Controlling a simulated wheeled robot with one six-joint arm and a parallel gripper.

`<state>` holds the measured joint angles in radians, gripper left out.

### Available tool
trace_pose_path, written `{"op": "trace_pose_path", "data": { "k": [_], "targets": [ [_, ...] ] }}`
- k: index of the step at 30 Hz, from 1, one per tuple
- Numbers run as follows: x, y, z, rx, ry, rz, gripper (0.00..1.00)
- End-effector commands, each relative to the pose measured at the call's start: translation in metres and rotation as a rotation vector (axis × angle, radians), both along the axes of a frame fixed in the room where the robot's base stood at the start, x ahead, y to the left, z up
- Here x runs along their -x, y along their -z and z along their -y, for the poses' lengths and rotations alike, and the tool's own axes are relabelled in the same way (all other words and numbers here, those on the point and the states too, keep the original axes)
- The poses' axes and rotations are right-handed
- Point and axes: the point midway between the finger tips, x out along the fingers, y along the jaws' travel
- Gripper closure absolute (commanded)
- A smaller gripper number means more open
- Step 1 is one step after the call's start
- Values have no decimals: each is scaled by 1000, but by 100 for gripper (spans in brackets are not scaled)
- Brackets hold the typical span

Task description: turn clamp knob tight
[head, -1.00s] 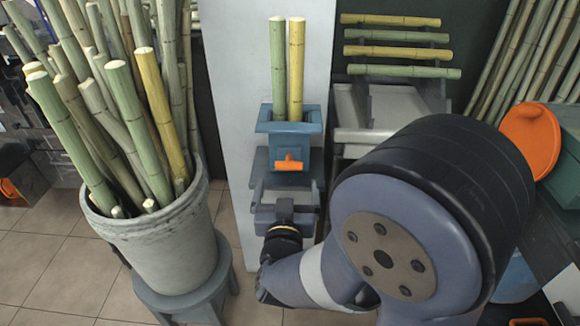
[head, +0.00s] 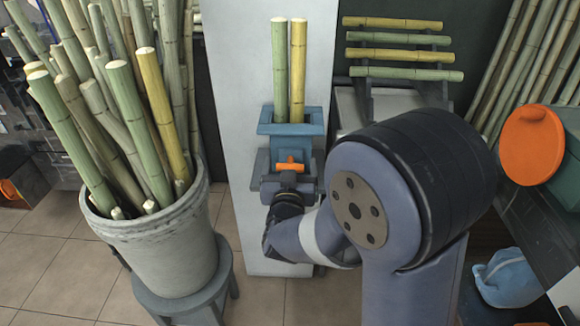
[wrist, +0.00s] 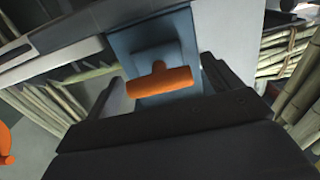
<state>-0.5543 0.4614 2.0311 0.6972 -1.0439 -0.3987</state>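The clamp knob is an orange T-shaped bar (head: 291,166) on the front of the blue press box (head: 266,128). Two cane stalks (head: 289,70), one green and one yellow, stand upright in the box. My gripper (head: 290,178) is just in front of and slightly below the knob. In the wrist view the knob (wrist: 160,81) lies slightly tilted between the two dark fingers of my gripper (wrist: 163,76). The fingers are open, with a gap on each side of the knob. I cannot tell how far the fingertips reach past it.
A grey bucket (head: 165,250) full of cane stands on a stool (head: 190,300) at the left. A rack with several cane pieces (head: 400,55) is at the back right. An orange disc (head: 531,145) and a blue jug (head: 507,279) are at the right.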

Motion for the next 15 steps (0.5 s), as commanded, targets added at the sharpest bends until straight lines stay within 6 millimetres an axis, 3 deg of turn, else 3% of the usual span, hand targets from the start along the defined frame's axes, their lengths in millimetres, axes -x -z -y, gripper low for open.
{"op": "trace_pose_path", "data": {
  "k": [11, 15],
  "targets": [
    [0, 0, 0, 0, 0, 0, 46],
    [0, 0, 0, -4, 0, 0, 46]
  ]
}}
